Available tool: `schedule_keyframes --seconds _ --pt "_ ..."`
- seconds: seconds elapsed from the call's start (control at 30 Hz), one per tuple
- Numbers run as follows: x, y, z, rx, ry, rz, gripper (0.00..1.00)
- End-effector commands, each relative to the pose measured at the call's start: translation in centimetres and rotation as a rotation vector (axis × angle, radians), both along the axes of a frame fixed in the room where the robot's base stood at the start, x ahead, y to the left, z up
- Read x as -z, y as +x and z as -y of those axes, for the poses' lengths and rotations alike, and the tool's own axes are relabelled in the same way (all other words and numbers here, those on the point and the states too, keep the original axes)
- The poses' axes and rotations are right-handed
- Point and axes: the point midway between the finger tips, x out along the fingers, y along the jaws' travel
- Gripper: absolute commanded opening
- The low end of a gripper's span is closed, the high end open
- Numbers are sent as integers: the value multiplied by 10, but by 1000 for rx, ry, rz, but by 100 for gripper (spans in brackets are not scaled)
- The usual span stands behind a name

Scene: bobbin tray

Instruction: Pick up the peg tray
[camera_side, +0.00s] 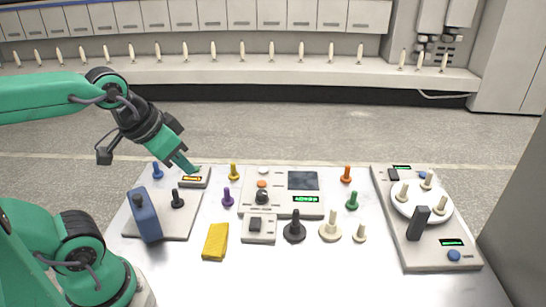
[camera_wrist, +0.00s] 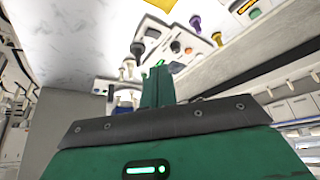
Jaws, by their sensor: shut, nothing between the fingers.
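The peg tray (camera_side: 413,200) looks like the round white disc with several cream pegs, on the grey panel at the right of the table in the side view. A dark upright block (camera_side: 417,223) stands at its front left edge and hides part of the rim. My gripper (camera_side: 190,169) is shut and empty, at the far left of the table, well away from the tray. In the wrist view the shut fingers (camera_wrist: 158,86) show at the middle; I cannot make out the tray clearly there.
Below my gripper is a left panel with a blue upright lever (camera_side: 145,215) and a black knob (camera_side: 177,199). A central console (camera_side: 283,197), several coloured pegs and a yellow block (camera_side: 215,241) stand between my gripper and the tray. The table's front middle is clear.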

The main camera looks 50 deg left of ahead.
Motion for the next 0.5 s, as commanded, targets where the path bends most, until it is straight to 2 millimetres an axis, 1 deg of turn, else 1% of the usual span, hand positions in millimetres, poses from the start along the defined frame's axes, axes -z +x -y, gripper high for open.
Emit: schedule_keyframes --seconds 0.2,0.27,0.3,0.47,0.5 --pt "0 0 0 0 0 0 0" --pt "0 0 0 0 0 0 10" --pt "0 0 0 0 0 0 18" --pt "0 0 0 0 0 0 49" --pt "0 0 0 0 0 0 51"
